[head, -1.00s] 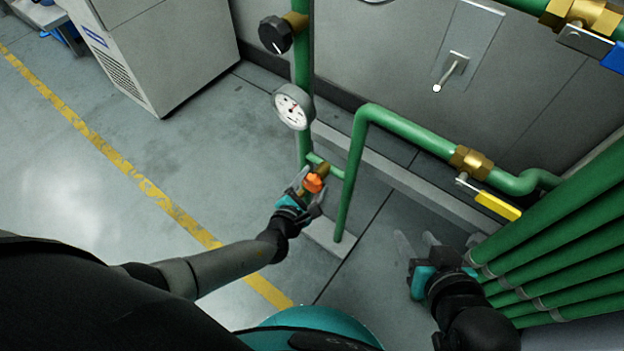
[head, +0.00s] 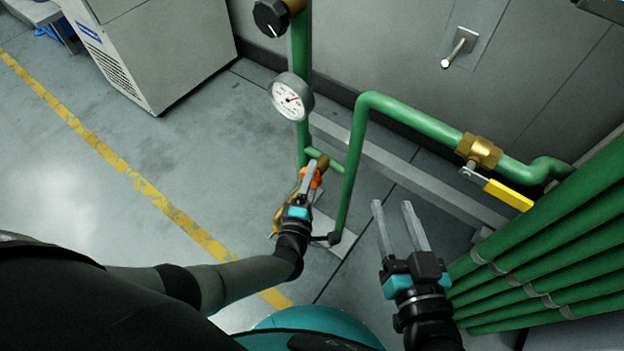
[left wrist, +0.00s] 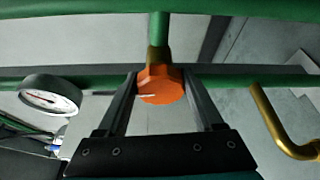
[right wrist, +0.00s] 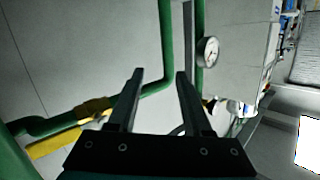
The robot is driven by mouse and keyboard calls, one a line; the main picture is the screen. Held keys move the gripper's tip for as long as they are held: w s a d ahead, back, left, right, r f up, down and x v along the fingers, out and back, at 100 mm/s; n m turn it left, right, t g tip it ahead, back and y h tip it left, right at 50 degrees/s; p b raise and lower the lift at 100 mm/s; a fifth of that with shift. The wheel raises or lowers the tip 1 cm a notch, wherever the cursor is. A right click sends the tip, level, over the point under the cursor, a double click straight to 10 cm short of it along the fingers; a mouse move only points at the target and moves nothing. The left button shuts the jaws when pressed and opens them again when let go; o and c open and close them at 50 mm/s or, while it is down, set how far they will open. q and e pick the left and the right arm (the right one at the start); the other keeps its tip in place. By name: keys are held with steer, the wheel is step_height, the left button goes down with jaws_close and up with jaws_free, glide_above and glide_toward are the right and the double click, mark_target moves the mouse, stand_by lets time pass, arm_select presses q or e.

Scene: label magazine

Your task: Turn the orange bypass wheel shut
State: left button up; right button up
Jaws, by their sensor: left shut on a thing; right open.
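The orange bypass wheel (left wrist: 160,85) sits on a brass valve body (left wrist: 158,58) on a short green pipe. In the head view the wheel (head: 311,178) is partly hidden by my left gripper (head: 308,180). In the left wrist view my left gripper (left wrist: 160,90) has one finger on each side of the wheel and is shut on it. A pale pointer mark shows on the wheel's face. My right gripper (head: 392,212) is open and empty, right of the green upright pipe; it also shows in the right wrist view (right wrist: 160,75).
A pressure gauge (head: 291,97) and a black knob (head: 270,17) are on the upright pipe above the wheel. A yellow-handled valve (head: 508,194) sits to the right. Several green pipes (head: 550,250) run along the right edge. Open floor lies left.

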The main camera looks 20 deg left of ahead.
arm_select(q)
steer(key=shift+f+m, duration=0.1)
steer(key=shift+m, duration=0.5)
arm_select(e)
steer(key=shift+s+a+r+t, duration=0.3)
steer(key=shift+r+t, duration=0.1)
steer(key=shift+t, duration=0.2)
arm_select(q)
steer(key=o, duration=1.4)
steer(key=shift+c, duration=0.2)
steer(key=shift+s, duration=0.1)
steer(key=s+p, duration=0.3)
steer(key=s, duration=1.2)
steer(key=shift+d, duration=0.35)
arm_select(e)
steer(key=d+f+g+h, duration=0.2)
steer(key=d+f+g, duration=0.1)
steer(key=d+g, duration=0.2)
steer(key=shift+g+h, duration=0.4)
steer(key=shift+g, duration=0.2)
